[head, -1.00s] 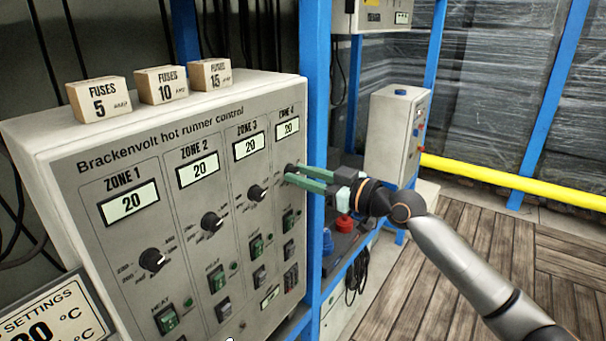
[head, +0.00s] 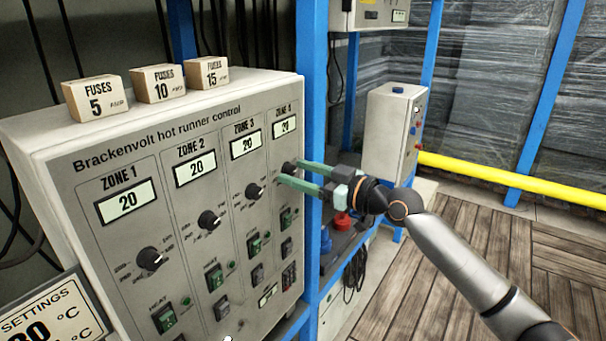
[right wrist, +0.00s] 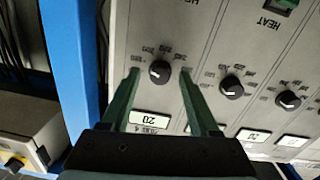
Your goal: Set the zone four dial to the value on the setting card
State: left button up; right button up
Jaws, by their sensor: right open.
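The zone four dial (head: 289,168) is a small black knob under the zone four display (head: 285,126), which reads 20. My right gripper (head: 290,172) is open at this dial, its two green fingers pointing at the panel. In the right wrist view the dial (right wrist: 159,71) shows upside down between the spread fingertips, with a gap on each side. I cannot tell how far the tips are from the panel. The setting card (head: 40,308) is at the lower left, cut off by the frame; it shows "SETTINGS" and part of a value in °C. My left gripper is not in view.
The control cabinet (head: 90,235) also has dials for zones one to three and switches below. Three fuse boxes (head: 158,83) stand on top. A blue post (head: 313,70) runs close beside the cabinet's right edge. Open wooden floor (head: 470,250) lies to the right.

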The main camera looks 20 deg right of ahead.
jog(key=shift+s+d+f, duration=0.1)
jog(key=shift+s+d, duration=0.3)
jog(key=b+v, duration=0.4)
jog(key=v, duration=0.7)
jog(key=shift+s, duration=0.2)
jog(key=shift+d, duration=0.1)
